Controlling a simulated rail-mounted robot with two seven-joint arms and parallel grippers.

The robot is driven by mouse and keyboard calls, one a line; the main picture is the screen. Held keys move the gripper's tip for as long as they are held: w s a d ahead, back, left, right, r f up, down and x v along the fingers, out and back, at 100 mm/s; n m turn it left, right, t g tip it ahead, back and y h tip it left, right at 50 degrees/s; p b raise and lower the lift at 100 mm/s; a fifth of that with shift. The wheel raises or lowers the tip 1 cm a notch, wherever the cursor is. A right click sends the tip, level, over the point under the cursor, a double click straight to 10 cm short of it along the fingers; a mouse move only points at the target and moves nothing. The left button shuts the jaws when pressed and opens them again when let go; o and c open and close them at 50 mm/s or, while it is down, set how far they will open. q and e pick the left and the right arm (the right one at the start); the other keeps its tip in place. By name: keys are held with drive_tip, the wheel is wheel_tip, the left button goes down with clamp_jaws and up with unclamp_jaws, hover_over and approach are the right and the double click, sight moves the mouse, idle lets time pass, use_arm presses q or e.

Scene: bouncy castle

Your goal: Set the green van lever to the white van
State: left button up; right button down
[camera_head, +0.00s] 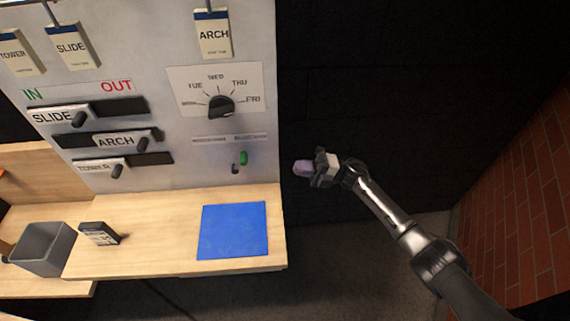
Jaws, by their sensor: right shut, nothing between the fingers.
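The van lever has a green knob (243,158) on the grey panel, low on the right above the wooden shelf. A small dark slot end shows just left of and below the knob. Two small labels sit above it, one left and one right, too small to read; the knob is nearer the right one. No white van itself can be made out. My right gripper (304,168) is shut and empty, with pale purple fingertips pointing left. It is to the right of the panel's edge, apart from the lever. My left gripper is not in view.
A day dial (221,107) is above the lever. SLIDE, ARCH and TOWER sliders (112,139) are at the left. On the wooden shelf (160,240) lie a blue mat (233,230) and a dark device (98,233). A grey bin (43,250) stands left; a brick wall (515,210) is right.

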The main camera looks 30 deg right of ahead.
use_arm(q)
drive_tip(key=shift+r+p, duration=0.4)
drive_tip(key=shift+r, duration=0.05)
use_arm(e)
drive_tip(key=x, duration=1.2)
drive_tip(key=shift+a, duration=0.35)
drive_tip(key=shift+w+r, duration=0.1)
drive_tip(key=shift+r, duration=0.1)
